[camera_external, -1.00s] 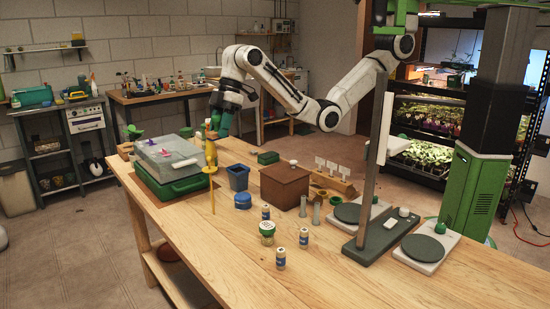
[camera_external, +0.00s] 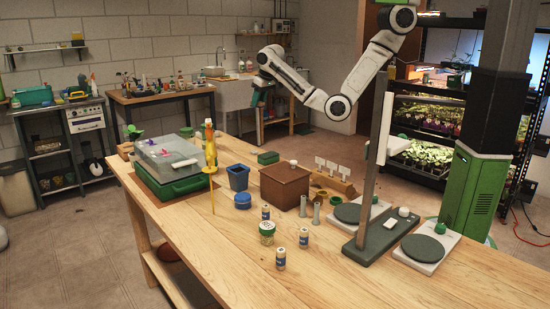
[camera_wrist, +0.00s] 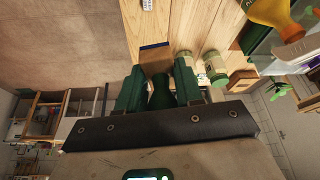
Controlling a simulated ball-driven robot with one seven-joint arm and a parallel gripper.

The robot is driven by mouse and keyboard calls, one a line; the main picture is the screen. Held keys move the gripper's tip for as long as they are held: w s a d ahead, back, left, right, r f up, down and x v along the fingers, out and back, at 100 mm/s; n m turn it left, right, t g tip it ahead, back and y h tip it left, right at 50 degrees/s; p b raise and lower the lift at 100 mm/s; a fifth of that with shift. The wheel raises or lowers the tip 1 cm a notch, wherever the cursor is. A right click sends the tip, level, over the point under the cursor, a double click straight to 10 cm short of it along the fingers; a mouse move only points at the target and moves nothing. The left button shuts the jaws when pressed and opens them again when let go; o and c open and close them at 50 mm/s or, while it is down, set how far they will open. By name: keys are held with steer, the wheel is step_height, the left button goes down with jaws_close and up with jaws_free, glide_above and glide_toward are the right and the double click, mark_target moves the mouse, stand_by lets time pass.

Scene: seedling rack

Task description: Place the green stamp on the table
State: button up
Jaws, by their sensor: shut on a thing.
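In the wrist view my gripper (camera_wrist: 159,85) has its two green fingers on either side of a dark green, rounded piece (camera_wrist: 161,92), which looks like the handle of the green stamp. A brown block with a blue edge (camera_wrist: 155,58) shows beyond it and seems to be the stamp's base. In the external view my gripper (camera_external: 257,97) is small and partly hidden by the arm, beyond the far edge of the table as pictured; the stamp cannot be made out there. The wooden table (camera_external: 330,280) fills the foreground.
Several small jars stand in the middle. A post-mounted stand (camera_external: 375,240) is at right. The front of the tabletop is bare.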

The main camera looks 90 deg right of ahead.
steer(key=s+d+m+p, duration=0.1)
steer(key=s+d+m, duration=0.2)
steer(key=s+d, duration=0.25)
steer(key=b, duration=1.2)
glide_toward(242, 150)
steer(key=shift+w+d+f+n+g+h, duration=0.35)
steer(key=shift+d+f, duration=0.2)
steer(key=shift+d, duration=0.15)
steer(key=shift+w+d+f+b, duration=0.15)
steer(key=shift+w+f+b, duration=0.3)
steer(key=shift+w+b, duration=0.25)
steer(key=shift+f, duration=0.1)
steer(key=shift+w+d+f+b, duration=0.1)
steer(key=shift+w+f+b, duration=0.1)
steer(key=shift+f+b, duration=1.45)
steer(key=shift+b, duration=0.5)
steer(key=shift+f, duration=0.1)
